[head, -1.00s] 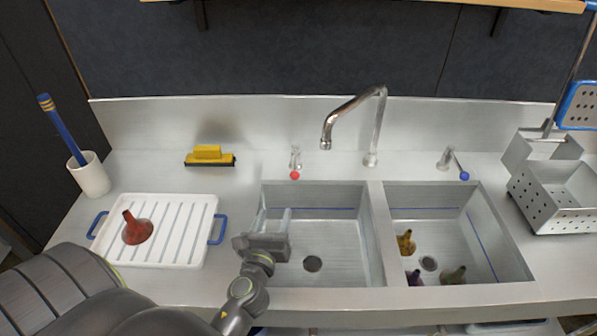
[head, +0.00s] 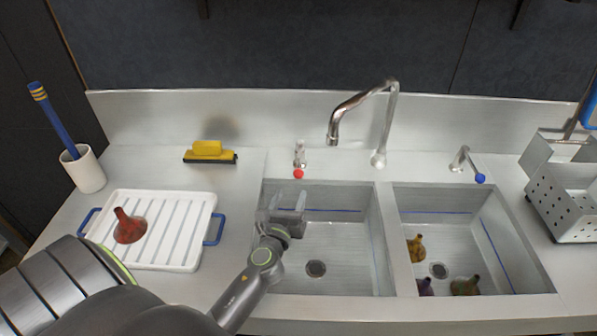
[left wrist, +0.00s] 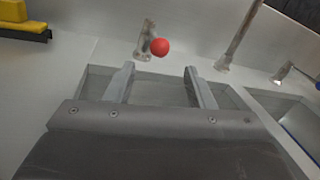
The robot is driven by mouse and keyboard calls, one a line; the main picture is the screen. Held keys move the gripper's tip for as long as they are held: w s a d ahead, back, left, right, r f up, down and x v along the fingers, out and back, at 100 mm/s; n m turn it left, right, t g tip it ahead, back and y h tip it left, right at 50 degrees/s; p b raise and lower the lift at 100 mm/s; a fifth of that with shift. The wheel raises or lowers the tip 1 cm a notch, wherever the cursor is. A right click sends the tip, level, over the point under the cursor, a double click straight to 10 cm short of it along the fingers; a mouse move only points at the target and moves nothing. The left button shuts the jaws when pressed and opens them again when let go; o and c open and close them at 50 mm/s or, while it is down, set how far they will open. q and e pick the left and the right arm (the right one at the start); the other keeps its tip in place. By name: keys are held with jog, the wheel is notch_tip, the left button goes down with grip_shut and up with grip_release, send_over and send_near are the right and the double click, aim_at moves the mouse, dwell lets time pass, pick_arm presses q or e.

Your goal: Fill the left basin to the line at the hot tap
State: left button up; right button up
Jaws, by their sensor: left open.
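The left basin (head: 345,250) is bare, with a blue line (head: 335,210) along its back wall and a dark drain (head: 316,268). I see no water in it. The hot tap (head: 299,160) with its red knob stands on the ledge behind this basin; it also shows in the left wrist view (left wrist: 159,47). The curved spout (head: 362,102) hangs toward the left basin, and no stream shows from it. My left gripper (head: 287,200) is open and empty over the left part of the basin, in front of and below the red knob. My right gripper is out of view.
The right basin (head: 520,245) holds several small dark and yellow funnel-like pieces. The blue-knobbed tap (head: 467,165) stands behind it. A white rack (head: 190,255) with a red funnel (head: 128,227), a yellow brush (head: 208,150) and a white cup (head: 85,172) are left; a perforated metal basket (head: 565,205) is right.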

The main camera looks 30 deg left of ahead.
aim_at(297, 177)
pick_arm(q)
jog(key=x, duration=1)
grip_shut()
